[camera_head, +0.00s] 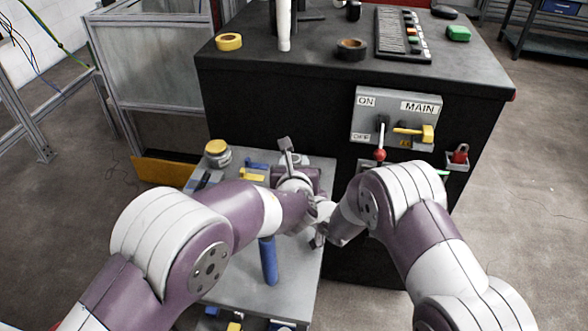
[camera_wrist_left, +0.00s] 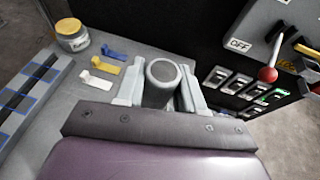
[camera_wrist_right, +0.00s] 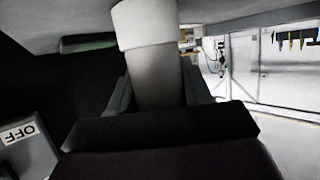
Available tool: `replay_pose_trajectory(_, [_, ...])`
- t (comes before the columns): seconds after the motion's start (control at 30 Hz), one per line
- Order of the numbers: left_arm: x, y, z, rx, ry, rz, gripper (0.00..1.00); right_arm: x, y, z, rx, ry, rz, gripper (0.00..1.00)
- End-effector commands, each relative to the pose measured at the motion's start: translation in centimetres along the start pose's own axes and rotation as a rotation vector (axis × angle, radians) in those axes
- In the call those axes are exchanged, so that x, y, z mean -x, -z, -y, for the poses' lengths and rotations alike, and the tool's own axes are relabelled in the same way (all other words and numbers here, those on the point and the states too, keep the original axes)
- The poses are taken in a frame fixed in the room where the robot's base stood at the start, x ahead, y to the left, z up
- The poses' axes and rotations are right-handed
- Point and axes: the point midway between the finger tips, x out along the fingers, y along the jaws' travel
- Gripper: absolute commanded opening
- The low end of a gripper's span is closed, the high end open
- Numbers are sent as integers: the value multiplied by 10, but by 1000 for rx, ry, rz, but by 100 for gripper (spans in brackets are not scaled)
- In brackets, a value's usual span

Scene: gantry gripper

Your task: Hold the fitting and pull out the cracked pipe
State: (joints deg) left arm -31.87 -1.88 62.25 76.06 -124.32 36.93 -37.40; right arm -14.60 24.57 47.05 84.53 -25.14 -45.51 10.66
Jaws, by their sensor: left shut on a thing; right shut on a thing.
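My left gripper (camera_head: 297,180) is over the grey bench. In the left wrist view it is shut around a grey round part (camera_wrist_left: 161,74), one finger on each side, its dark round end toward the camera. My right gripper (camera_wrist_right: 153,88) is shut around a grey cylinder (camera_wrist_right: 150,72) in the right wrist view, with a wider pale section (camera_wrist_right: 143,22) beyond the fingers at the top of the picture. In the head view the two hands are close together and hide most of the held parts. I cannot tell fitting from pipe for certain, nor see a crack.
The grey bench (camera_head: 290,293) carries a jar (camera_head: 217,152), small yellow (camera_head: 252,175) and blue pieces and a blue handle (camera_head: 268,262). A black cabinet (camera_head: 285,110) stands behind, with a switch box (camera_head: 395,115) and a red-knobbed lever (camera_head: 379,154) near my right arm.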

Motion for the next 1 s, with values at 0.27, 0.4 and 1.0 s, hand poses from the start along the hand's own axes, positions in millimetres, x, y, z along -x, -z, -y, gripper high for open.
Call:
replay_pose_trajectory(0.27, [4, -12, 0, 3, 1, 7, 5, 0, -3, 0, -2, 0, 7, 18])
replay_pose_trajectory(0.4, [4, -12, 0, 2, 1, 7, 5, 0, -3, 0, -2, 0, 7, 18])
replay_pose_trajectory(1.0, [14, -41, 0, 3, 1, 9, 5, 0, -4, 0, -2, 1, 8, 18])
